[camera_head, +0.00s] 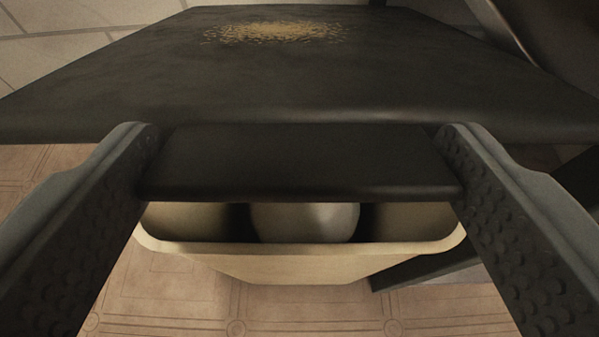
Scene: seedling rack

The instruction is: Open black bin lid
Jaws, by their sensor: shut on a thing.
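The black bin lid (320,85) fills the upper part of the view as a wide flat dark panel. A patch of golden specks (275,32) lies on it near the far edge. A dark tab (300,185) sticks out from its near edge toward me. My gripper (298,160) is shut on this tab, one ridged finger at each end. Below the tab shows the cream rim of a bin (300,262). A rounded pale thing (305,222) shows inside the bin, its top hidden by the tab. How far the lid is raised cannot be told.
A tan patterned tile floor (180,300) lies below the bin. A dark bar (425,268) shows at the bin's right, partly behind my right finger. A dark curved shape (535,40) stands at the upper right. Paler paving (55,50) shows at the upper left.

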